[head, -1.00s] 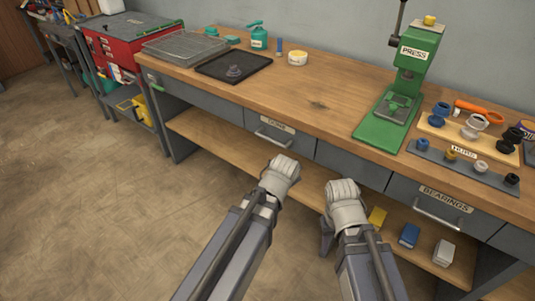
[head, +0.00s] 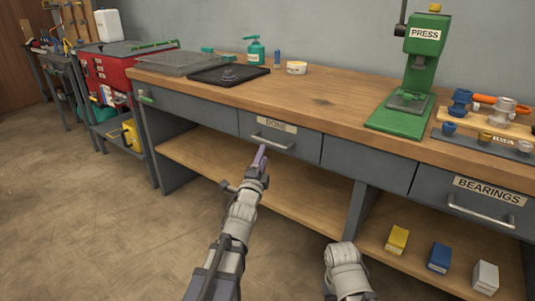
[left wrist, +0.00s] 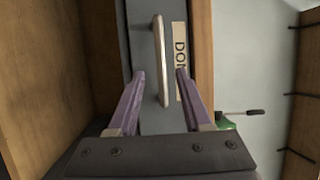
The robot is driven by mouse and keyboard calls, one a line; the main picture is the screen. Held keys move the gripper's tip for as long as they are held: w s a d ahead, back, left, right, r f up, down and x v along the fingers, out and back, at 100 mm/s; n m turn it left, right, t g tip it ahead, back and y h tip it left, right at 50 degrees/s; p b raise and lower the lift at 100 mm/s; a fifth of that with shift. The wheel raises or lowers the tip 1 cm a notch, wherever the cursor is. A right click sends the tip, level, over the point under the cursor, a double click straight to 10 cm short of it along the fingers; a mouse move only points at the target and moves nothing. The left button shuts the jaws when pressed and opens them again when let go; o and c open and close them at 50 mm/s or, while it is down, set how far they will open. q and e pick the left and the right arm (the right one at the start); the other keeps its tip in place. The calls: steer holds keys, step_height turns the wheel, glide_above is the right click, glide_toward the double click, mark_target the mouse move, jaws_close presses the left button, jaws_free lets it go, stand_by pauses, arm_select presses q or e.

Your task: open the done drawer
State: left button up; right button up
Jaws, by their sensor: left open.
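The done drawer (head: 300,144) is shut in the bench front, with a label reading DONE and a silver bar handle (head: 272,142) below it. My left gripper (head: 262,152) is open just in front of and slightly below the handle. In the left wrist view the handle (left wrist: 161,60) stands between the two purple fingers of the gripper (left wrist: 155,95), and neither finger visibly touches it. The drawer's label is partly hidden by one finger there. My right arm shows at the bottom of the head view, but its fingers are out of sight.
The green press (head: 408,100) stands on the bench top (head: 330,90), right of a black tray (head: 228,76). The bearings drawer (head: 450,190) is shut at the right. Yellow, blue and white boxes stand on the lower shelf (head: 300,205). The floor at left is clear.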

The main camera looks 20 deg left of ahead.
mark_target(267, 143)
arm_select(q)
steer(key=w, duration=0.2)
steer(key=w+r+p, duration=0.1)
steer(key=w, duration=0.4)
steer(key=shift+w+a+r+p, duration=0.2)
steer(key=shift+w+r+p, duration=0.1)
steer(key=shift+w, duration=0.05)
steer(key=shift+c, duration=0.2)
jaws_close()
stand_by(1.1)
